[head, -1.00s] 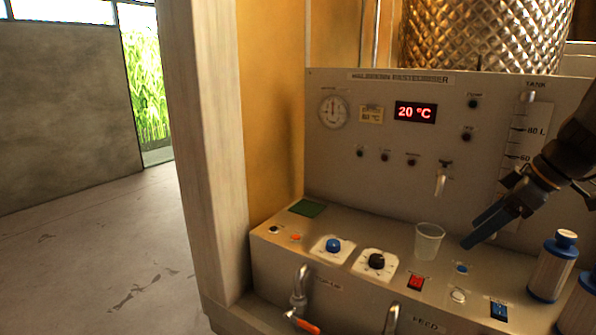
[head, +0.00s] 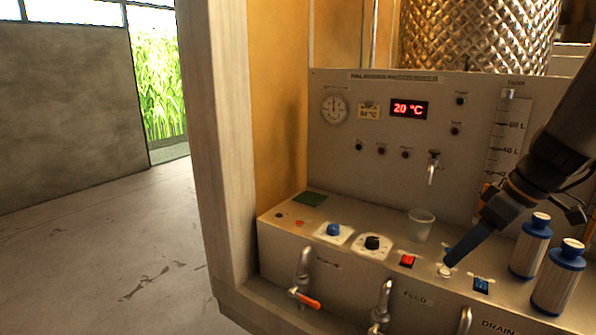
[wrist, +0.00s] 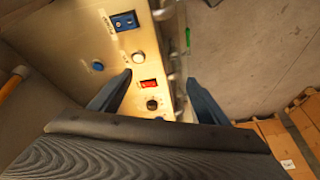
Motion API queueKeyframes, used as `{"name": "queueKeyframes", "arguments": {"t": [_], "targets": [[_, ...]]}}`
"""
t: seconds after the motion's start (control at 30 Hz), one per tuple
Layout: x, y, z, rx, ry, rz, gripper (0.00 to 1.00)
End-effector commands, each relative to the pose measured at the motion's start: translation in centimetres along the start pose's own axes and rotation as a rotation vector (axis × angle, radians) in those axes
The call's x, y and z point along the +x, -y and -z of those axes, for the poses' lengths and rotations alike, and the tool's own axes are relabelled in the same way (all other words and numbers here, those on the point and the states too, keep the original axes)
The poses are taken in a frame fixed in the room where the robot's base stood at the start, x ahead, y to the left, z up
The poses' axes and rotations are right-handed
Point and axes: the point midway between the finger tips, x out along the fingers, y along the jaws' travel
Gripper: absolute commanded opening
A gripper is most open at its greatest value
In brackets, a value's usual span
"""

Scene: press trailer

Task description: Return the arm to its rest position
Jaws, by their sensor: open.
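My arm reaches in from the right in the head view. My gripper (head: 450,258) points down and left, with its blue fingertips close to the white button (head: 444,271) on the ledge of the control panel (head: 385,184). Contact cannot be told. In the wrist view my gripper (wrist: 160,76) has its two blue fingers well apart, with nothing held between them. The red switch (wrist: 149,84) and black knob (wrist: 152,104) show between the fingers there. The white button (wrist: 138,57) and blue button (wrist: 97,66) lie near the left fingertip.
A translucent cup (head: 421,225) stands left of my gripper. Two blue-capped white bottles (head: 531,247) (head: 557,279) stand to its right. Taps such as the orange-handled one (head: 304,275) jut from the ledge's front. A wooden post (head: 220,150) rises at left; the floor (head: 110,250) beyond is open.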

Motion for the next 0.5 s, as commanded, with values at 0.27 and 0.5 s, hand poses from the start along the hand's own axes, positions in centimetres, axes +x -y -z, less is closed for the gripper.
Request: {"name": "queueKeyframes", "arguments": {"t": [0.27,0.5], "targets": [[3.9,4.4,-0.5,0.161,0.125,-0.007,0.69],[8.4,10.3,-1.7,0.369,0.253,-0.096,0.69]]}}
